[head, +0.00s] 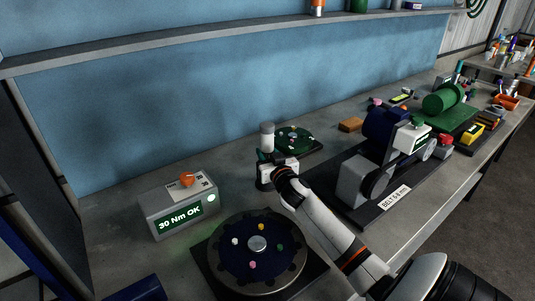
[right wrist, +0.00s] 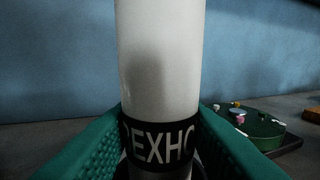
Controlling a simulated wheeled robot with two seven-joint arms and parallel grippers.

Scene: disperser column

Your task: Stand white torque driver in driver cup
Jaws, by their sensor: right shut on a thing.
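The white torque driver (head: 267,136) stands upright in my right gripper (head: 265,157), in the middle of the head view. In the right wrist view the white driver (right wrist: 160,60) fills the centre, with a black band with white letters low on it. The green fingers of my right gripper (right wrist: 160,145) are shut on it from both sides. The driver's lower end is hidden by the gripper. I cannot make out the driver cup; the area just below and behind the gripper is partly hidden. My left gripper is not in view.
A grey torque box (head: 172,225) reading "30 Nm OK" stands left. A dark round fixture (head: 225,258) with coloured pegs lies in front. A green disc (head: 290,135) sits behind the gripper. A belt machine (head: 355,180) stands right. Bare bench lies between the box and gripper.

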